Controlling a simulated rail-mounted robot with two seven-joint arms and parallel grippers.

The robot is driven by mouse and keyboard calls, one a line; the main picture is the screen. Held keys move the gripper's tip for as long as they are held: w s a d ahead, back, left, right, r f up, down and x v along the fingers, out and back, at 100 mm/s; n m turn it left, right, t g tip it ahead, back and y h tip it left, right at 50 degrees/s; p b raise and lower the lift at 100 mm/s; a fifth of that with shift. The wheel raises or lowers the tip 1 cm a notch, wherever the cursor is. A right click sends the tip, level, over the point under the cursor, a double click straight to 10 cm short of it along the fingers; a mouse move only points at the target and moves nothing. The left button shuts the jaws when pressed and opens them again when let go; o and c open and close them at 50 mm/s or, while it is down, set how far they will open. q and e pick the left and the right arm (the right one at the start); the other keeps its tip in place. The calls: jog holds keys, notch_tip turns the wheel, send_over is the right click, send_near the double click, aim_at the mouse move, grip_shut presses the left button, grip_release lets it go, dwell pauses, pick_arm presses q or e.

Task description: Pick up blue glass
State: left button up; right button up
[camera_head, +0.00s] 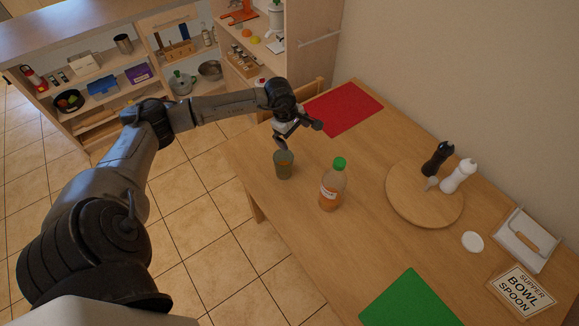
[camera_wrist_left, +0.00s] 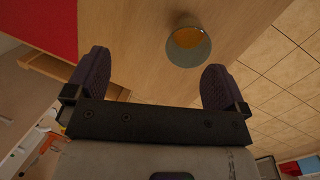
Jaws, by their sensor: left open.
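A bluish-grey translucent glass (camera_head: 284,164) stands upright near the left edge of the wooden table (camera_head: 385,235). My left gripper (camera_head: 299,133) is just behind it in the head view, above the table, with its fingers spread. In the left wrist view the glass (camera_wrist_left: 188,46) shows from above, with an orange-brown look inside. It lies ahead of the open fingers of my left gripper (camera_wrist_left: 157,85), nearer the right finger, and is not between them. My right gripper is not in view.
An orange bottle with a green cap (camera_head: 333,186) stands right of the glass. A round board (camera_head: 415,200) holds dark and white mills. A red mat (camera_head: 343,109) and green mat (camera_head: 410,302) lie on the table. Shelves (camera_head: 105,85) stand at the back left.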

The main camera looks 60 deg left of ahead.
pick_arm(q)
jog(key=s+a+m+g, duration=0.1)
jog(key=s+m+g, duration=0.1)
jog(key=s, duration=0.1)
jog(key=p, duration=0.1)
send_near(284, 161)
jog(key=d, duration=0.1)
jog(key=s+d+f, duration=0.1)
jog(key=shift+s+d+m+g+y, duration=0.2)
jog(key=shift+d+m+g+y, duration=0.1)
jog(key=shift+d+m+y, duration=0.1)
jog(key=f, duration=0.2)
jog(key=f+p, duration=0.1)
jog(key=f, duration=0.1)
jog(key=shift+w+d+p, duration=0.15)
jog(key=shift+d+p, duration=0.1)
jog(key=shift+p, duration=0.05)
jog(key=shift+a+f, duration=0.1)
jog(key=shift+f, duration=0.6)
jog(key=c, duration=1)
jog(key=shift+c, duration=0.3)
jog(key=shift+r, duration=0.2)
